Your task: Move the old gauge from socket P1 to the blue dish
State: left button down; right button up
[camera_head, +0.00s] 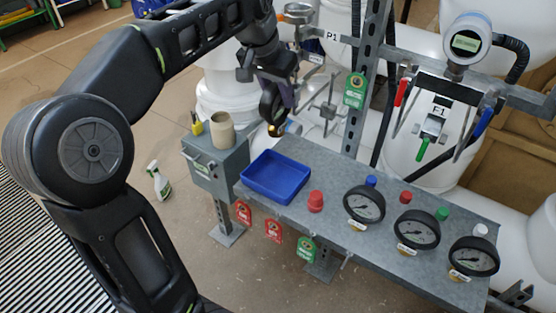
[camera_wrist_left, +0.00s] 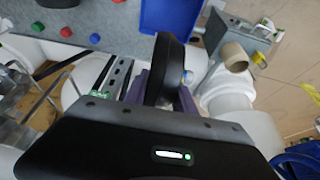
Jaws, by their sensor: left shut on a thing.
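My left gripper (camera_head: 284,88) is shut on the old gauge (camera_head: 271,103), a round black-rimmed gauge seen nearly edge-on. In the left wrist view, the gauge (camera_wrist_left: 166,62) stands between the purple fingers (camera_wrist_left: 160,98). The gripper holds it in the air, behind and above the blue dish (camera_head: 251,188). The dish is empty and lies on the left end of the grey bench; part of it also shows in the left wrist view (camera_wrist_left: 172,14). Socket P1 (camera_head: 299,10) is on the pipe at the top, beside the P1 label, and looks empty. My right gripper is not in view.
The grey bench (camera_head: 330,178) carries a red cap (camera_head: 315,201), several gauges (camera_head: 364,204) and small coloured caps. A grey box (camera_head: 217,165) with a tan cup (camera_head: 222,130) stands left of the dish. An upright post (camera_head: 367,85) with a green tag rises behind the bench.

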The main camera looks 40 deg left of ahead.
pick_arm(q)
notch_tip(320, 180, down, 12)
jog(key=b, duration=0.1)
jog(key=shift+f, duration=0.15)
jog(key=shift+f+b, duration=0.35)
jog(key=shift+f, duration=1.55)
jog(key=shift+f, duration=0.15)
jog(key=c, duration=1)
grip_release()
